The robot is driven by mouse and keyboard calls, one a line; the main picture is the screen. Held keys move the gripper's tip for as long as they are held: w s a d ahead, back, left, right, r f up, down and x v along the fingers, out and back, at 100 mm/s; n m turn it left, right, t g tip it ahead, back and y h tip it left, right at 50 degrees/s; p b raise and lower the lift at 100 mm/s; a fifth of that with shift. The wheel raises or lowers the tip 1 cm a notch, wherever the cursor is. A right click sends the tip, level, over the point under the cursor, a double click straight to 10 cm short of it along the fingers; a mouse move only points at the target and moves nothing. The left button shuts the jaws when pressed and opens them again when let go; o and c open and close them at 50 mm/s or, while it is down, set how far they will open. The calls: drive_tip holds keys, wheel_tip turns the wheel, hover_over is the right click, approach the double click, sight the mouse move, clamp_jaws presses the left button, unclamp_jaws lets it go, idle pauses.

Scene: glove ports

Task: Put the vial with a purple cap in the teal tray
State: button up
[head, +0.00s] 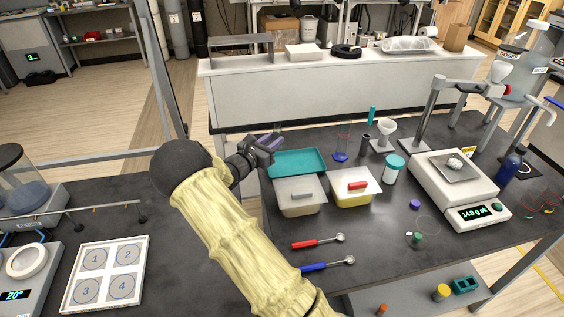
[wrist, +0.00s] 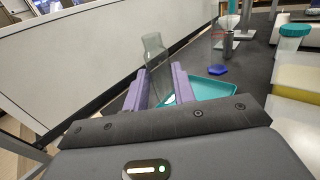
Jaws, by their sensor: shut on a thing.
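My gripper (head: 268,146) is over the far left edge of the teal tray (head: 300,161). In the wrist view its purple fingers (wrist: 156,88) are shut on a clear glass vessel (wrist: 153,48), which sticks out beyond them. I see no cap on it; its lower part is hidden between the fingers, and I cannot tell whether it is a vial. The teal tray also shows in the wrist view (wrist: 215,88), just beyond and right of the fingers, and looks empty. A small purple cap-like thing (head: 415,204) is on the dark table at the right; any vial body under it is unclear.
A tan-filled bin (head: 300,208) and a yellow-filled bin (head: 355,199) stand in front of the tray. A blue-based glass cylinder (head: 341,156) stands to its right. A balance (head: 455,180) is farther right. Two spoons and a green-capped vial (head: 415,238) lie nearer.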

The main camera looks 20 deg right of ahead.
wheel_tip(320, 180, down, 4)
drive_tip(key=shift+f, duration=0.2)
drive_tip(key=shift+f+p, duration=0.45)
drive_tip(key=shift+f, duration=1.4)
drive_tip(key=shift+f, duration=0.15)
drive_tip(key=o, duration=1)
